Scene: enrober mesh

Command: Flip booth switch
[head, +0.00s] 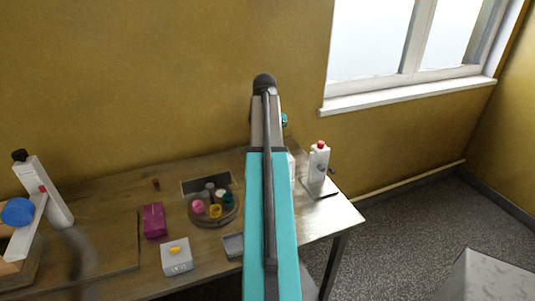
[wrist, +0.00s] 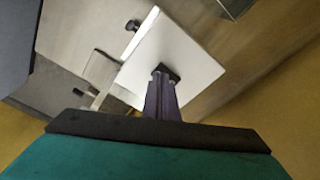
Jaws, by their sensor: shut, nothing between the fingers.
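In the wrist view my gripper (wrist: 165,74) is shut and empty, its narrow dark fingers together. The tips lie in front of a white panel (wrist: 190,55), seen at a slant; I cannot tell whether they touch it. A small black knob (wrist: 132,25) shows at the panel's upper left edge. No part is clearly recognisable as the booth switch. In the head view my arm hides the gripper. A white box (head: 291,168) shows partly behind the arm, and a white upright unit with a red top (head: 318,168) stands right of it on the table.
A window sill (head: 400,95) juts from the wall.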

